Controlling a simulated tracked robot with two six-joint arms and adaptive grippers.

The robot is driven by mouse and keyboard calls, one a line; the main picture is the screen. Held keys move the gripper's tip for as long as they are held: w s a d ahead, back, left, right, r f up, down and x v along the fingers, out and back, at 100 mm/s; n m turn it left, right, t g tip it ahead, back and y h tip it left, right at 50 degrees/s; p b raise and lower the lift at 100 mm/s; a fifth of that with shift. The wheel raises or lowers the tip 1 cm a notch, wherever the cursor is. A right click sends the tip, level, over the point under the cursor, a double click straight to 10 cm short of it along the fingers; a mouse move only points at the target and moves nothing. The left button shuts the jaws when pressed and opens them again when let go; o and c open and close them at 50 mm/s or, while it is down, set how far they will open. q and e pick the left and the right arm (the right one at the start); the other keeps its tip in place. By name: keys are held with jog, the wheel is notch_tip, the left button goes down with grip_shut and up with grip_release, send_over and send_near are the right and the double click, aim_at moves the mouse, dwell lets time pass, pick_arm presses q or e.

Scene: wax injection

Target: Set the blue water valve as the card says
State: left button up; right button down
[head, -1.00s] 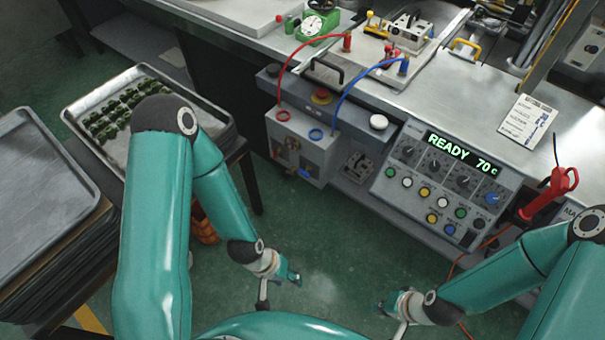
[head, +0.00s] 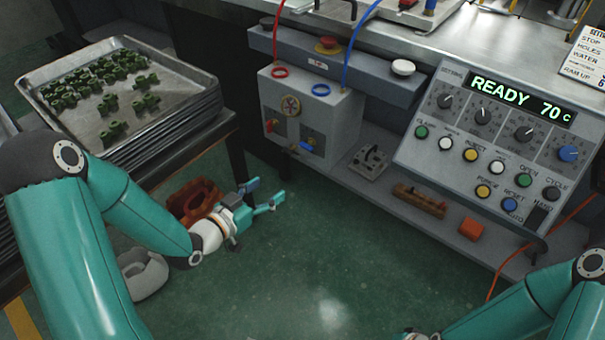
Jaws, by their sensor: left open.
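The blue water valve (head: 305,146) is a small blue lever low on the front of a grey box (head: 336,117); its exact angle is hard to tell. A red lever (head: 269,125) is to its left. The card (head: 590,62) is at the right edge, cut off, with "STOP", "HOLES", "WATER" and "RAM UP" lines partly legible; the water setting is out of frame. My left gripper (head: 267,192) is open and empty, below and left of the valve, apart from it. My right gripper (head: 415,335) barely shows at the bottom edge; its fingers are hidden.
A control panel (head: 440,165) reading "READY 70 C" stands to the right. A tray (head: 185,82) of green pieces is at left. A low shelf (head: 375,197) below the bench holds a metal part, a brown block and an orange block (head: 472,229).

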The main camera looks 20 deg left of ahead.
pick_arm(q)
jog(key=a+m+t+b, duration=0.1)
jog(key=b, duration=0.1)
jog(key=t+h+b, duration=0.1)
jog(key=b, duration=0.2)
send_near(305, 149)
jog(key=x, duration=0.9)
jog(key=shift+w+r, duration=0.15)
jog(key=shift+w, duration=0.15)
pick_arm(e)
notch_tip(305, 149, down, 7)
pick_arm(q)
jog(key=c, duration=1.1)
jog(key=m+b, duration=0.4)
jog(key=b, duration=0.1)
jog(key=shift+b, duration=0.4)
jog(key=shift+c, duration=0.2)
jog(key=shift+d+m+b, duration=0.1)
jog(key=shift+m+b, duration=1.1)
jog(key=shift+b, duration=0.1)
pick_arm(e)
notch_tip(305, 149, down, 8)
jog(key=shift+f, duration=0.25)
